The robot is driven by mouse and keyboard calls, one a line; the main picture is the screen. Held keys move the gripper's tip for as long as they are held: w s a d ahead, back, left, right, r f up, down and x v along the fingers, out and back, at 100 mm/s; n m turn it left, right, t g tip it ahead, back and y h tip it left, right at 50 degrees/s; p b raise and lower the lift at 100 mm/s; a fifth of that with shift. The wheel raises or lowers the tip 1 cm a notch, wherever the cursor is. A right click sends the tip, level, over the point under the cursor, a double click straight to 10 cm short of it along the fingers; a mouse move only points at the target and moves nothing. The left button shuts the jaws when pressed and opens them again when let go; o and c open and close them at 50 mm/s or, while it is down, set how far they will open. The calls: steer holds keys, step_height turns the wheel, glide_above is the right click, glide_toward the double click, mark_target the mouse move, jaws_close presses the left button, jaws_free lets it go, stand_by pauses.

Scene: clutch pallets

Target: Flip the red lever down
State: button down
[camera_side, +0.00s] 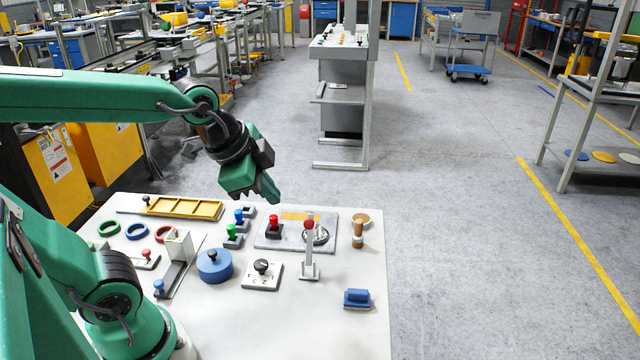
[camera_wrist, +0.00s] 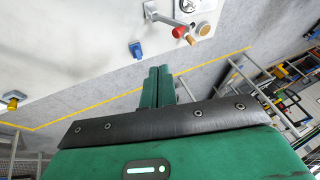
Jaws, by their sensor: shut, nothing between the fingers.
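The red lever (camera_side: 309,248) has a red ball on a grey stem. In the side view it stands upright from a small grey base near the right of the white table. In the wrist view the lever (camera_wrist: 168,21) shows near the top edge, with its red ball toward the wooden peg. My green gripper (camera_side: 271,197) is in the air above the back of the table, up and left of the lever in the side view. Its fingers (camera_wrist: 158,70) are shut together with nothing between them, apart from the lever.
A wooden peg (camera_side: 357,236) stands right of the lever, and a blue block (camera_side: 357,299) lies in front of it. A grey plate (camera_side: 262,236) with a red-topped switch (camera_side: 273,229) lies left. A black-knobbed dial (camera_side: 262,277) is nearby.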

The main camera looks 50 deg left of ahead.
steer(key=shift+w+d+m, duration=0.1)
steer(key=shift+w+m, duration=0.2)
steer(key=shift+m, duration=0.1)
steer(key=shift+f, duration=0.1)
glide_toward(310, 228)
steer(key=shift+d+f, duration=1.15)
steer(key=shift+d, duration=0.2)
steer(key=shift+y, duration=0.3)
steer(key=shift+w+a+f, duration=1.15)
steer(key=shift+w+f, duration=0.05)
steer(key=shift+w, duration=0.15)
